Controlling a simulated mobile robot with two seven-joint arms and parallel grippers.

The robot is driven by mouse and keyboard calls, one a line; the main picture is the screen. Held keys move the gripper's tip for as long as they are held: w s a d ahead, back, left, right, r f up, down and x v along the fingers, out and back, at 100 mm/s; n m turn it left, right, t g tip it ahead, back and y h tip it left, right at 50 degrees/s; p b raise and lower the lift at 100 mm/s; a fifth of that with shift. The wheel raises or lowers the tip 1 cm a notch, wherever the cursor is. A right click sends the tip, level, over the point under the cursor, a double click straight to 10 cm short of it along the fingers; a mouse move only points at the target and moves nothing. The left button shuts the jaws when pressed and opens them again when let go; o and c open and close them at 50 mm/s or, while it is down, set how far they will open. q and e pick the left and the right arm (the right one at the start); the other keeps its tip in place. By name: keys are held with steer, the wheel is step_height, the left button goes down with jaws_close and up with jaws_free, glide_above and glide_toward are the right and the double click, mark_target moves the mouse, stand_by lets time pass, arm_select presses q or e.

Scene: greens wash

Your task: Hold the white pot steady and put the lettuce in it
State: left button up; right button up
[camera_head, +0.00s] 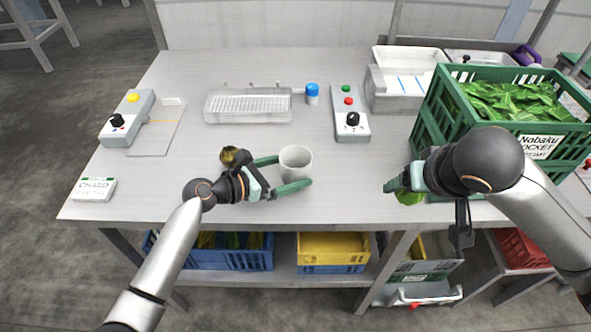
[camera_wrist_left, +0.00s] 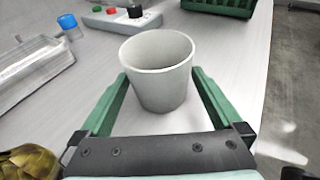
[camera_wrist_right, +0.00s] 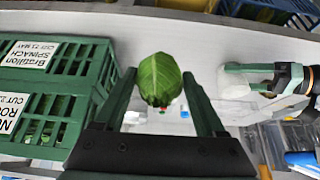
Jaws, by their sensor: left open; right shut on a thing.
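The white pot (camera_head: 296,160) stands upright on the table, and it looks empty in the left wrist view (camera_wrist_left: 158,72). My left gripper (camera_head: 294,172) is open, with its green fingers on either side of the pot; a gap shows beside the pot's wall in the left wrist view. The green lettuce (camera_wrist_right: 160,79) is between the fingertips of my right gripper (camera_wrist_right: 158,92), which is shut on it. In the head view the lettuce (camera_head: 409,197) shows low near the table's front edge, right of the pot, partly hidden by my right gripper.
A brown-green artichoke-like vegetable (camera_head: 229,155) lies left of the pot. Behind are a clear tray (camera_head: 248,104), a blue-capped jar (camera_head: 312,94) and a control box (camera_head: 350,114). A green crate of leaves (camera_head: 436,112) stands at the right. The table between pot and lettuce is clear.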

arm_select(q)
steer(key=shift+w+d, duration=0.2)
steer(key=shift+d, duration=0.05)
steer(key=shift+f, duration=0.1)
steer(key=c, duration=0.7)
